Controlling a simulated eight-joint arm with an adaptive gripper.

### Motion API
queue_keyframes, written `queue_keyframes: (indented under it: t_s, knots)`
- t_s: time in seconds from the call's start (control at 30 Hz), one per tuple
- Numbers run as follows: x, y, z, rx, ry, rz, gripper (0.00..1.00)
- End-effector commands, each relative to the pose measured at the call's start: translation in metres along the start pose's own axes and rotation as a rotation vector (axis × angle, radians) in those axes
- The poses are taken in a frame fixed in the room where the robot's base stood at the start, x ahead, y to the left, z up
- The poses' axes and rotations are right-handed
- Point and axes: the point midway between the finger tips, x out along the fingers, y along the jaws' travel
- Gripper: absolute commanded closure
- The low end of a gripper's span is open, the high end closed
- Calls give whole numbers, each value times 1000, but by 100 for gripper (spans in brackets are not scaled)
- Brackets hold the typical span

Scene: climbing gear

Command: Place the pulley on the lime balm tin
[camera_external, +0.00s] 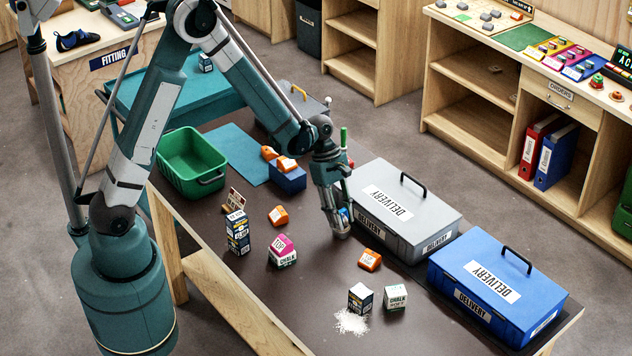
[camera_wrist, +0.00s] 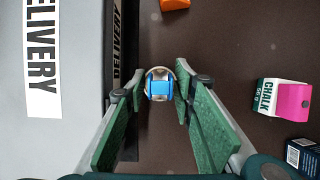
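The pulley (camera_wrist: 159,86), a small rounded silver piece with a blue middle, shows between the far ends of my gripper's (camera_wrist: 161,80) two green-padded fingers in the wrist view. The fingers are apart with the pulley nearly filling the gap; I cannot tell whether the pads press on it. In the external view my gripper (camera_external: 340,232) points down close to the dark table, beside the grey delivery box. The blue of the pulley (camera_external: 345,215) shows partly hidden at the fingers. I cannot make out the lime balm tin in either view.
The grey delivery box (camera_external: 425,211) stands close right of my gripper, the blue box (camera_external: 540,296) beyond. Orange pieces (camera_external: 370,260) (camera_external: 278,215), a pink-topped chalk block (camera_external: 282,250), more small boxes (camera_external: 361,297) and spilled white powder (camera_external: 351,322) lie around. A green crate (camera_external: 171,180) stands left.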

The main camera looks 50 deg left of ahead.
Motion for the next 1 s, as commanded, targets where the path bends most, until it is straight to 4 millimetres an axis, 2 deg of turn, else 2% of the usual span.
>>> queue_keyframes:
  t_s: [0.57,0.77,1.0]
  knots:
    - [-4,0,2,0,0,0,67]
    - [-19,0,2,0,0,0,67]
    - [-49,0,1,-1,0,1,67]
